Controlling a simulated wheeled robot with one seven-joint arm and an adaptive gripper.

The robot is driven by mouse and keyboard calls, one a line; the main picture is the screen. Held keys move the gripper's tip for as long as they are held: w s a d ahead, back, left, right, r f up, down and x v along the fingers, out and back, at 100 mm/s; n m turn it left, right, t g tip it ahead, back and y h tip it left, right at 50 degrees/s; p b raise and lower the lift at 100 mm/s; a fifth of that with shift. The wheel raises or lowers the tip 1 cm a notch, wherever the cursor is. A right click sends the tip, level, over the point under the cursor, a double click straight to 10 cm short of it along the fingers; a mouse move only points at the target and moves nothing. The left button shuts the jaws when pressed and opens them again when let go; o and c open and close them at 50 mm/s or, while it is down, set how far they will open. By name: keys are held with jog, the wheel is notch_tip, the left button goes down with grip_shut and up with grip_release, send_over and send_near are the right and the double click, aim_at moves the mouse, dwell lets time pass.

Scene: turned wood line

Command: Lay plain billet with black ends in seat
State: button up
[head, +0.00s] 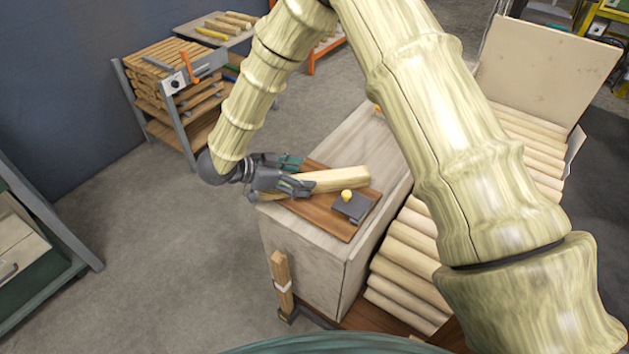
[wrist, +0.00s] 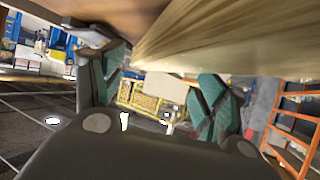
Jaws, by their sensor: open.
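A pale wooden billet (head: 340,180) lies along a brown board (head: 325,222) on the workbench in the head view. No black shows on its visible right end; its left part is hidden by my gripper. My gripper (head: 296,176) is open at the billet's left part, one finger on its far side and one on its near side. In the wrist view the billet (wrist: 230,40) runs across the top, close to the open teal-padded fingers (wrist: 165,80); contact cannot be told. I cannot make out a clear seat.
A dark plate (head: 352,208) with a yellow knob (head: 347,195) sits on the board, close to the billet. Stacked round billets (head: 410,250) lie right of the bench (head: 300,255). A wood rack (head: 175,95) stands behind left.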

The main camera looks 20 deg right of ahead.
aim_at(312, 177)
jog(key=x, duration=0.3)
jog(key=shift+d+f+p, duration=0.2)
jog(key=shift+d+p, duration=0.05)
jog(key=shift+p, duration=0.15)
jog(key=c, duration=1.6)
